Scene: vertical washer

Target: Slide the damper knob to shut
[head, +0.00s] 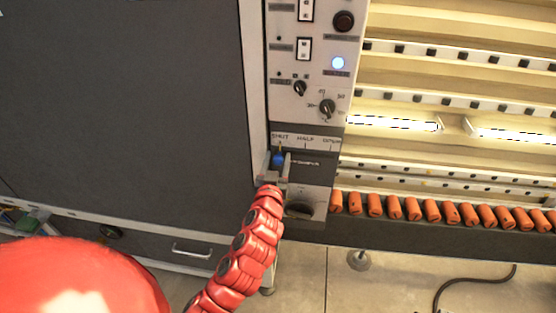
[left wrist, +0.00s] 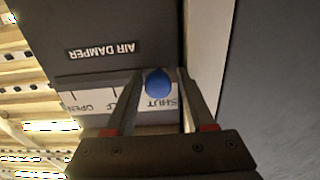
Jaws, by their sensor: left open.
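The damper knob (head: 278,160) is a small blue knob on the control panel, below the SHUT mark at the left end of the SHUT, HALF, OPEN scale (head: 305,141). In the left wrist view the blue knob (left wrist: 158,83) sits between the open fingers of my left gripper (left wrist: 158,80), beside the SHUT lettering, with a gap visible toward the fingers. In the head view my left gripper (head: 277,168) is at the knob, its red arm coming up from below. My right gripper is not in view.
The panel carries a black dial (head: 327,107), a small selector (head: 300,88) and a lower dark knob (head: 299,211). A large dark door (head: 120,100) is at left. Racks with orange rollers (head: 435,211) are at right. A hose (head: 470,285) lies on the floor.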

